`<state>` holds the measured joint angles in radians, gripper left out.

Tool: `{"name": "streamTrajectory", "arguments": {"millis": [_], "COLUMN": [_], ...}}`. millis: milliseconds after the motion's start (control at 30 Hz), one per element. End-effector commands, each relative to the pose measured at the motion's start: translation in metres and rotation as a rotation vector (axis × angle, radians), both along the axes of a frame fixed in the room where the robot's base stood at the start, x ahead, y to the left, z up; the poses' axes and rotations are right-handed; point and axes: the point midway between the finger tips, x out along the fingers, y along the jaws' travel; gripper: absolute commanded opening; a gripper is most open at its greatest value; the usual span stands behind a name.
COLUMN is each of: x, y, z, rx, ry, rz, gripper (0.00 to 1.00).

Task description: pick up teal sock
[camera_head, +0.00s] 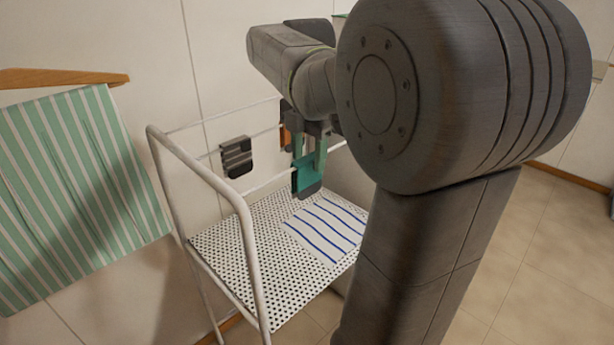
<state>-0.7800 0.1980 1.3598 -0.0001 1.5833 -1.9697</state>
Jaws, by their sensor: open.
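The teal sock (305,174) hangs from a white rail of the cart, with a dark lower end over the perforated shelf. My gripper (309,152) points down at the upper part of the sock, its two fingers apart. The fingers overlap the sock's top in this view; I cannot tell whether they touch it or have it between them. The sock's top edge is partly hidden by the gripper.
A dark grey sock (236,158) hangs further left, and an orange item (285,132) shows behind my gripper. A blue-striped cloth (326,228) lies on the white perforated shelf (240,262). A white tube frame (205,172) bounds the cart. A green-striped towel (80,190) hangs at left.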

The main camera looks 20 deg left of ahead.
Motion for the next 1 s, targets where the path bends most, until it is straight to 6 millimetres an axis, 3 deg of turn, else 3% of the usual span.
{"name": "streamTrajectory", "arguments": {"millis": [333, 633, 667, 900, 1000], "x": [-0.005, -0.005, -0.005, -0.004, -0.004], "y": [0.001, 0.001, 0.001, 0.001, 0.001], "z": [-0.046, -0.052, -0.052, -0.052, -0.051], "rx": [-0.002, 0.0, 0.0, 0.0, 0.0], "ry": [0.002, 0.0, 0.0, 0.0, 0.0], "rz": [0.0, 0.0, 0.0, -0.001, -0.001], "gripper": [0.46, 0.46, 0.44, 0.0, 0.0]}}
